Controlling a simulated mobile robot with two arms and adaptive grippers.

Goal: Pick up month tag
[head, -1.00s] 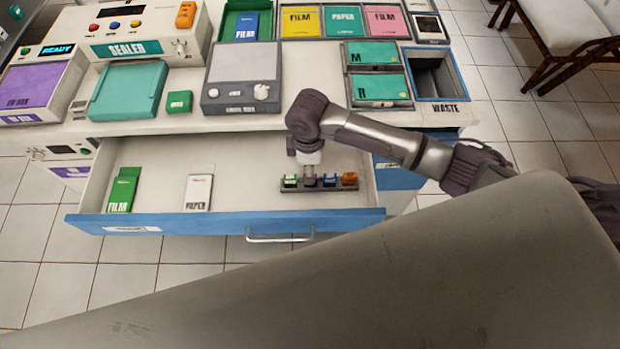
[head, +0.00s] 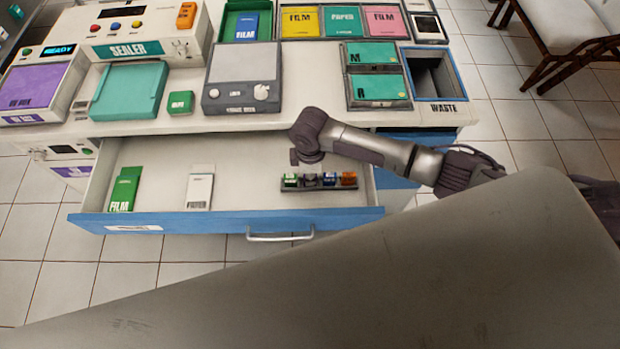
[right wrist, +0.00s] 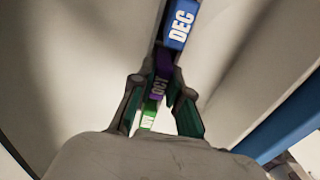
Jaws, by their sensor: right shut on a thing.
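The rack (head: 318,189) is a dark strip near the right end of the open drawer. It bears a row of small month tags: green (head: 290,180), purple, blue (head: 329,180) and orange (head: 348,179). My right gripper (right wrist: 163,92) points down at this row, with its fingers shut on the purple OCT tag (right wrist: 160,86) in the right wrist view. The blue DEC tag (right wrist: 180,24) lies beyond the fingers, and a green tag (right wrist: 148,118) shows between them. I cannot tell whether the OCT tag is raised from the rack. My left gripper is not in view.
The blue-fronted drawer (head: 235,219) also holds a green film packet (head: 124,190) and a white paper packet (head: 199,191). Its middle is clear. The counter above carries a sealer (head: 140,40), a grey device (head: 242,78) and a waste bin (head: 437,88).

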